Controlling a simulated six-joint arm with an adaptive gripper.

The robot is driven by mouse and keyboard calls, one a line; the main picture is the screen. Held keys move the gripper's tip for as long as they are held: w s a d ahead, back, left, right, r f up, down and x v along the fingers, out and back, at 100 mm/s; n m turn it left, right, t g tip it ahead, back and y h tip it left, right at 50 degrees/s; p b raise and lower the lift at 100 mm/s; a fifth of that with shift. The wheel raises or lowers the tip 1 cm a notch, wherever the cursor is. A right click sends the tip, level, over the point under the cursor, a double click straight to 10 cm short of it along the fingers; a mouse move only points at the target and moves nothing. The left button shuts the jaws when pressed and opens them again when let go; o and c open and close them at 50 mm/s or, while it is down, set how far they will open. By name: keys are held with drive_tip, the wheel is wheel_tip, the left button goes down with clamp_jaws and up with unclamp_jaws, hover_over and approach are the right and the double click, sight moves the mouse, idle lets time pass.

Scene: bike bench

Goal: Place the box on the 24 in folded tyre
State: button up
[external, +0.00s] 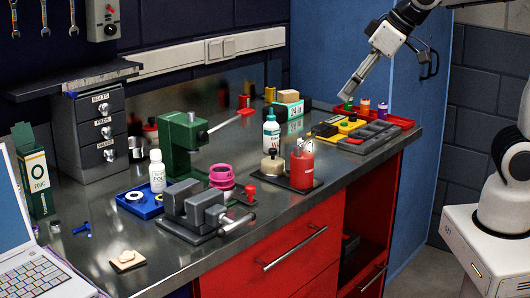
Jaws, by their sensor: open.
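A small tan cardboard box (288,96) is at the back of the bench. It appears to sit on top of a teal and white package (294,110) marked with what looks like "24", which seems to be the 24 in folded tyre. I cannot fully tell contact from this angle. A white bottle hides part of the package's front. My gripper (346,97) is open and points down and left, to the right of the box and apart from it, above the bench's back right. Nothing shows between its fingers.
A red tray (401,120) with coloured spools lies just below my gripper. A grey organiser (372,136), a white bottle (271,134) and a red can (302,164) stand in front. A green press (184,145) and vise (196,207) are left. A green 700C box (36,172) stands far left.

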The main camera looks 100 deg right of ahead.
drive_tip(key=s+a+f+n+y, duration=0.1)
drive_tip(key=s+a+f+n, duration=0.1)
drive_tip(key=s+a, duration=0.5)
drive_tip(key=s+a+f+n+y, duration=0.2)
drive_tip(key=s+a+f, duration=0.2)
drive_tip(key=s+a, duration=0.3)
drive_tip(key=shift+s+a+f+n, duration=0.25)
drive_tip(key=shift+s+a+n, duration=0.15)
drive_tip(key=shift+s, duration=0.1)
